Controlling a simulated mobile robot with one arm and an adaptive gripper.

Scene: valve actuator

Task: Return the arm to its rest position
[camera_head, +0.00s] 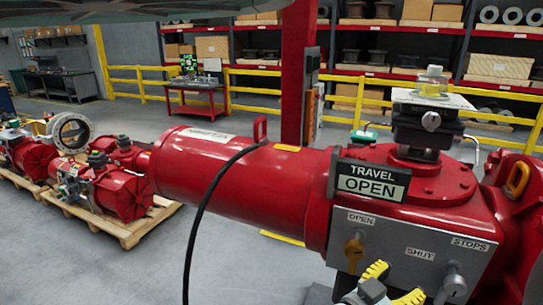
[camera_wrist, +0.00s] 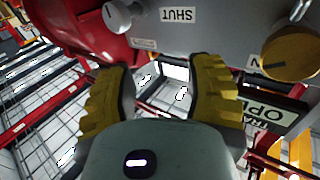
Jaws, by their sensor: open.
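My gripper (camera_head: 392,284) is at the bottom of the head view, in front of the grey panel (camera_head: 408,257) of the red valve actuator (camera_head: 245,180). In the wrist view my gripper (camera_wrist: 160,88) has its yellow ribbed fingers spread apart with nothing between them. The panel appears upside down there, beyond the fingertips. A brass knob (camera_head: 353,251) sits under the OPEN label and also shows in the wrist view (camera_wrist: 290,53). A silver knob (camera_head: 453,283) is to its right and also shows in the wrist view (camera_wrist: 117,16). The travel sign (camera_head: 371,180) reads OPEN.
A black cable (camera_head: 203,205) hangs in front of the actuator's cylinder. A red column (camera_head: 297,75) stands behind it. A pallet (camera_head: 128,230) with red actuators is at the left. Yellow railings (camera_head: 255,90) and shelves are farther back. Open grey floor lies between.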

